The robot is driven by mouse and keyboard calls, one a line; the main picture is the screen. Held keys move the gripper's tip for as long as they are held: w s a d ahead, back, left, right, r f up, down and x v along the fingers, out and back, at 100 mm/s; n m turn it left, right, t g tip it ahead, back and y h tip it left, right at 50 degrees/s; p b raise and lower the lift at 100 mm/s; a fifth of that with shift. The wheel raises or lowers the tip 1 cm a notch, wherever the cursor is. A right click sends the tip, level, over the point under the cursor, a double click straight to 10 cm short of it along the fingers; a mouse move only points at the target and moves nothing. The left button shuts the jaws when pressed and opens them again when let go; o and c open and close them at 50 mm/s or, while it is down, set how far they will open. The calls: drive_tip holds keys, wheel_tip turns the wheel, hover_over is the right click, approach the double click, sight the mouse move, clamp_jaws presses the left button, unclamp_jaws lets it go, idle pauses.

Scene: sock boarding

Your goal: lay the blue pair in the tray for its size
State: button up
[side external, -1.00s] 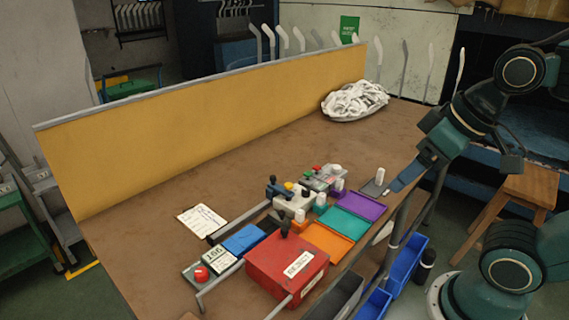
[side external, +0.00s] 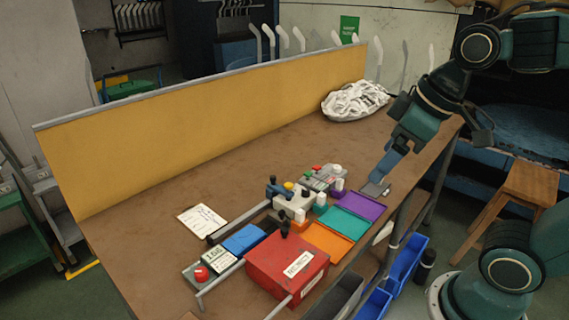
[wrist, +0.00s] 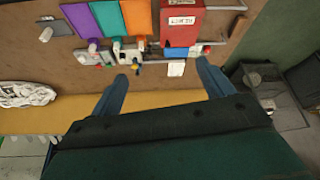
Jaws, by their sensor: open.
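A flat blue item (side external: 243,238), which looks like the blue pair, lies on the table left of the red box. It also shows in the wrist view (wrist: 176,52), partly beside the red box. Three flat coloured trays lie in a row: orange (side external: 327,241), teal (side external: 341,222) and purple (side external: 361,206). They show in the wrist view as orange (wrist: 137,16), teal (wrist: 106,17) and purple (wrist: 78,20). My gripper (side external: 375,181) is open, with nothing between its fingers (wrist: 163,71). It overlaps the small grey pad in the side view, apart from the blue item.
A red box (side external: 287,265) with a white label stands beside the orange tray. A small machine (side external: 295,203) with knobs, a rail and small bottles sits behind the trays. A white heap (side external: 355,100) lies at the back by the yellow panel (side external: 210,125).

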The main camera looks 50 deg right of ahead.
drive_tip(key=w+a+f+n+g+y, duration=0.1)
drive_tip(key=w+f+n, duration=0.25)
drive_tip(key=w, duration=0.45)
drive_tip(key=w+a+f+n+g+y, duration=0.1)
drive_tip(key=w+f+n, duration=0.1)
drive_tip(key=w+n, duration=0.35)
drive_tip(key=w+a+f+n+g+y, duration=0.1)
drive_tip(key=w+f+n+g, duration=0.15)
drive_tip(key=w, duration=0.75)
drive_tip(key=w+f+n+y, duration=0.1)
drive_tip(key=w+f+n, duration=0.3)
drive_tip(key=f, duration=0.6)
drive_tip(key=shift+w+f, duration=0.2)
drive_tip(key=shift+w, duration=0.8)
drive_tip(key=shift+f+g, duration=0.1)
drive_tip(key=shift+g, duration=0.15)
hover_over(246, 237)
drive_tip(key=d, duration=0.3)
drive_tip(key=shift+w+a+f, duration=0.15)
drive_tip(key=shift+f, duration=1.8)
drive_tip(key=shift+w+a+f, duration=0.1)
drive_tip(key=shift+f, duration=1.8)
drive_tip(key=shift+x, duration=2.6)
drive_tip(key=shift+s, duration=0.15)
